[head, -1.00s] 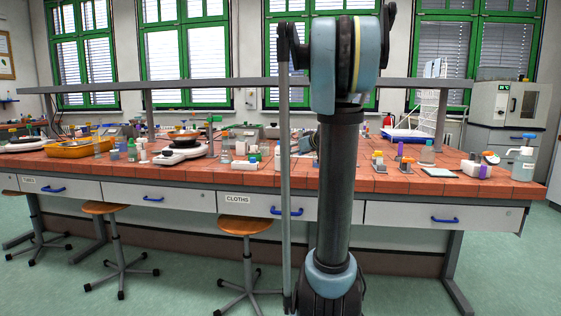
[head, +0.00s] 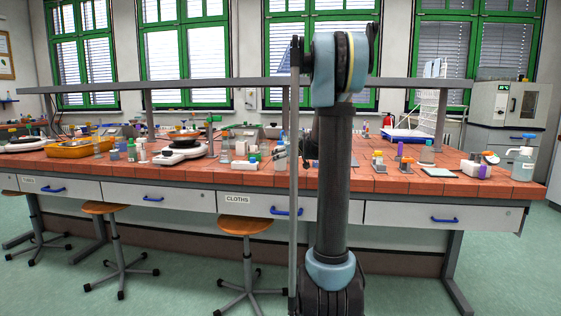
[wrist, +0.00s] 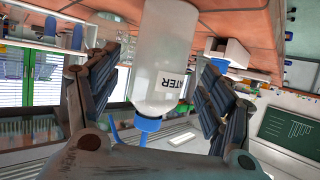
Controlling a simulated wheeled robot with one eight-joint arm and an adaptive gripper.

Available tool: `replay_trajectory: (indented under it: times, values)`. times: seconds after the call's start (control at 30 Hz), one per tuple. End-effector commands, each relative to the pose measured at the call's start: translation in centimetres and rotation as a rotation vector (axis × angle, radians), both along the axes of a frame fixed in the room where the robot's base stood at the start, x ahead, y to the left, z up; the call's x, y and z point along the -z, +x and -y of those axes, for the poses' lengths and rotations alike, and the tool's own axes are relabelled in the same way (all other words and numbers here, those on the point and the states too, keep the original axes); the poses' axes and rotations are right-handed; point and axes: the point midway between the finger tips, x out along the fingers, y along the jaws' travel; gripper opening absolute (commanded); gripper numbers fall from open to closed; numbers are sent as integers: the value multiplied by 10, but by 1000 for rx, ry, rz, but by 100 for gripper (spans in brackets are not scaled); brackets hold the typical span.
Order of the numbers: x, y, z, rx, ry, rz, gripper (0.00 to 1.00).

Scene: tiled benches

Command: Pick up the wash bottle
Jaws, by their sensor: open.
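The wash bottle (wrist: 165,55) is a white bottle with "WATER" lettering, a blue cap and a blue spout. In the wrist view, which is upside down, it stands with its base toward the red tiled bench top. My gripper (wrist: 163,62) is open, with one dark finger on each side of the bottle. The bottle is between the fingers, and a gap shows on the right side. Contact on the left side cannot be told. In the head view my arm hides most of the gripper, and I cannot make out this bottle for certain.
The tiled bench (head: 390,185) carries several small items. A hotplate (head: 180,152) and an orange tray (head: 83,149) stand to the left. Another spouted bottle (head: 523,165) stands at the right end. A grey shelf rail (head: 230,84) crosses above the bench, and stools stand in front.

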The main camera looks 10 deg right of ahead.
Motion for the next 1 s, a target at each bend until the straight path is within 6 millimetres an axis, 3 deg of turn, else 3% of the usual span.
replay_trajectory:
  times: [0.23, 0.57, 0.8, 1.0]
  values:
    - [10, 25, -9, -1, 0, 0, 74]
    - [12, 29, -11, 0, 0, 0, 74]
    - [12, 29, -11, 0, 0, 0, 38]
    - [12, 29, -11, 0, 0, 0, 38]
